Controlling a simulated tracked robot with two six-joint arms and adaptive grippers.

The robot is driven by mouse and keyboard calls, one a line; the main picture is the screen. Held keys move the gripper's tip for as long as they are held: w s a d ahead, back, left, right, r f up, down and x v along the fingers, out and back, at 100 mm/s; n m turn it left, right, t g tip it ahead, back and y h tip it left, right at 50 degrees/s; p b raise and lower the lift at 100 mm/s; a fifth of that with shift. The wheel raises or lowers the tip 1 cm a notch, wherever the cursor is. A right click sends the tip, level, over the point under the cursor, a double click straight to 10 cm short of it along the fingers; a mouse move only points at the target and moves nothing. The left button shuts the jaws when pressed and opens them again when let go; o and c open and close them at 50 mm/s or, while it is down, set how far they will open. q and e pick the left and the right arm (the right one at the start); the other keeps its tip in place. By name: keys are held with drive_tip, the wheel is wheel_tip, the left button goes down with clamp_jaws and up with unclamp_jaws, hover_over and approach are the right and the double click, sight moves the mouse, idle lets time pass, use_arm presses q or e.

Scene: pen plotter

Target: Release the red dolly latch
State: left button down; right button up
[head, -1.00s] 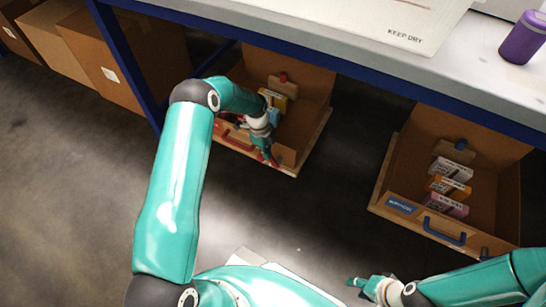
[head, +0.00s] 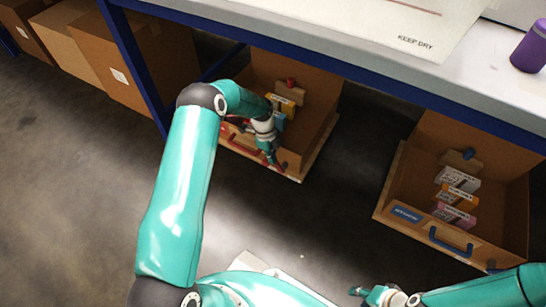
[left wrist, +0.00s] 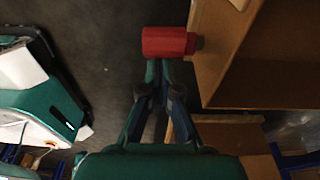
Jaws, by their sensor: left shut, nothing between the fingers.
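The red latch (left wrist: 168,41) is a short red cylinder on the side of a wooden dolly (left wrist: 225,50) in the left wrist view. In the head view a small red part (head: 283,166) shows at the front right of the left dolly (head: 300,179), beside my fingertips. My left gripper (head: 273,162) is shut and empty. In the left wrist view its fingertips (left wrist: 158,66) are at the latch's near edge; I cannot tell whether they touch it. My right gripper (head: 357,291) is low at the right, away from both dollies; its jaw state is unclear.
The left dolly has a red handle (head: 240,143) and holds several small boxes. A second dolly (head: 385,208) with a blue handle (head: 451,239) stands at the right. The worktable (head: 380,80) overhangs both. Floor between the dollies is clear.

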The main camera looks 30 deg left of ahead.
use_arm(q)
wheel_tip(320, 180, up, 4)
drive_tip(key=d+f+p, duration=0.1)
drive_tip(key=d+p, duration=0.2)
drive_tip(key=a+r+p, duration=0.1)
drive_tip(key=a+r, duration=0.3)
drive_tip(key=a, duration=0.5)
drive_tip(key=shift+s+r+p, duration=0.15)
drive_tip(key=shift+p, duration=0.2)
drive_tip(key=shift+d, duration=0.1)
